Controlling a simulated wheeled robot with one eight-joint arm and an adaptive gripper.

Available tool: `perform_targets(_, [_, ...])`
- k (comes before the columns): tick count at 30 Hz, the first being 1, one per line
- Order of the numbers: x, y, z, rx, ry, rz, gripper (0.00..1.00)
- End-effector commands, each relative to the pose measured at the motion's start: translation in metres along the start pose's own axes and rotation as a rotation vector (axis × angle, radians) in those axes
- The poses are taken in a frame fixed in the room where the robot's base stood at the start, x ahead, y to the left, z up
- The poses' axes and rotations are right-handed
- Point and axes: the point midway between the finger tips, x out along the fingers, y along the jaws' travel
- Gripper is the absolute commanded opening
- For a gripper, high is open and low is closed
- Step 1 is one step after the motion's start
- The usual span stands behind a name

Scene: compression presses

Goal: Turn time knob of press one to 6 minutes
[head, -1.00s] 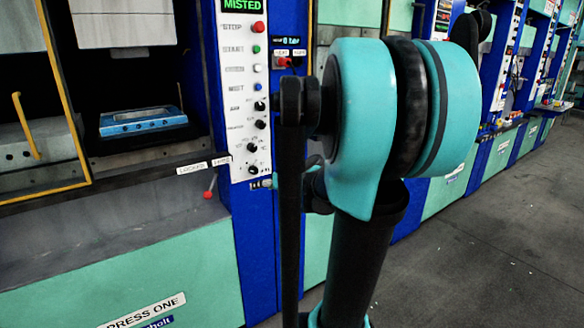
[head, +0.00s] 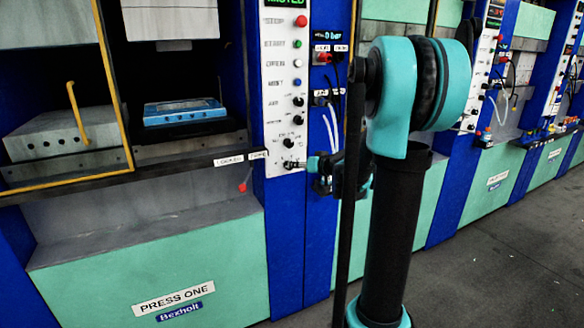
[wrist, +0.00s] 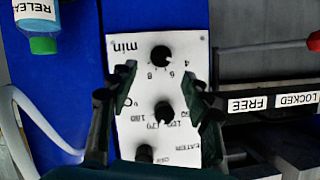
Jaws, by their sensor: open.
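The time knob (wrist: 161,56) is a round black knob on the white panel of press one, beside the upside-down word "min" and the numbers 4, 6 and 8 in the wrist view. Its exact pointer setting is too small to tell. My gripper (wrist: 163,86) is open, with one dark finger on each side of the panel. The time knob is ahead of the fingertips, with no visible contact. In the head view the white panel (head: 286,60) shows several knobs, and my gripper (head: 318,172) is by its lower end, partly hidden by my arm.
A temperature knob (wrist: 163,113) lies between the fingers in the wrist view, with another knob (wrist: 144,153) below. A "FREE/LOCKED" label (wrist: 272,102) is at right. A green-capped bottle (wrist: 40,25) and a pale hose (wrist: 40,100) are at left.

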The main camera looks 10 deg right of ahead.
Motion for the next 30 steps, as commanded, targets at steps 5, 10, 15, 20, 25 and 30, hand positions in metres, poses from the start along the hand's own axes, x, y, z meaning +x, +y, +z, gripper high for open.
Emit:
perform_targets(5, [0.031, -0.001, 0.0, -0.002, -0.001, -0.002, 0.49])
perform_targets(10, [0.053, 0.0, 0.0, 0.0, 0.0, 0.0, 0.49])
perform_targets(15, [0.064, -0.001, 0.001, -0.001, -0.001, -0.001, 0.49])
perform_targets(20, [0.067, 0.0, 0.001, 0.0, 0.0, 0.0, 0.49])
perform_targets(25, [0.066, 0.0, 0.001, 0.0, 0.0, 0.0, 0.49])
perform_targets(30, [0.066, 0.0, 0.0, 0.0, 0.0, 0.0, 0.28])
